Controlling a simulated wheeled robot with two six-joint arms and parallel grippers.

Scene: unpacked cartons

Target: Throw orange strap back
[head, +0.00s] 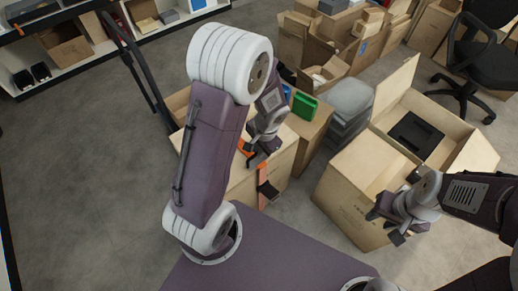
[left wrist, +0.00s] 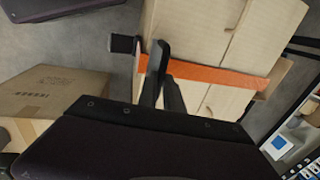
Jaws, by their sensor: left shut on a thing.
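An orange strap (left wrist: 215,74) lies across the side of a cardboard carton (left wrist: 205,30) in the left wrist view. Its end near my gripper has a black piece (left wrist: 122,44). In the head view part of the strap (head: 262,172) hangs down the carton's front (head: 284,168), with a dark end piece (head: 268,190) below. My left gripper (head: 255,156) is at this carton and shut on the strap; its fingers (left wrist: 158,75) cross the strap near the black end. My arm hides much of the carton in the head view. My right gripper (head: 385,222) is beside another carton, empty, its fingers apart.
An open carton (head: 352,200) with a black item (head: 415,133) inside stands at the right. Grey stacked bins (head: 348,105) and a green item (head: 304,105) are behind. A black office chair (head: 475,60) stands far right. Floor (head: 85,170) at the left is clear.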

